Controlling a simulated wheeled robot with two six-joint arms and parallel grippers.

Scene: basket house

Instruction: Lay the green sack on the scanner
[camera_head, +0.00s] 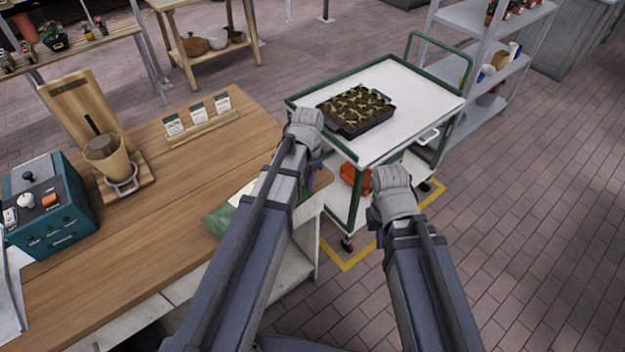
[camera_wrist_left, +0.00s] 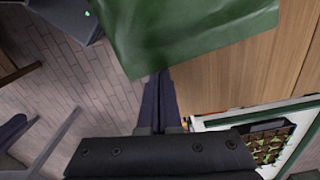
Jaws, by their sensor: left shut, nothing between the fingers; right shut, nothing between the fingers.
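The green sack (camera_head: 222,218) lies at the front right of the wooden counter, partly hidden behind my left arm. It fills the upper middle of the left wrist view (camera_wrist_left: 165,32), with a smooth, slightly creased face. My left gripper (camera_wrist_left: 160,82) is shut and empty; its fingers point at the sack's lower edge, and I cannot tell whether they touch it. In the head view my left gripper (camera_head: 311,180) is mostly behind its wrist. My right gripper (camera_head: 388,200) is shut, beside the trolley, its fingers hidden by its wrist. I cannot surely identify the scanner.
A teal box with knobs (camera_head: 55,222) and a grey framed object (camera_head: 8,300) are at the counter's left. A dispenser stand (camera_head: 108,155) and a seed packet rack (camera_head: 200,125) stand further back. A trolley (camera_head: 420,85) carries a seedling tray (camera_head: 357,110). Bare counter (camera_head: 150,215) lies between.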

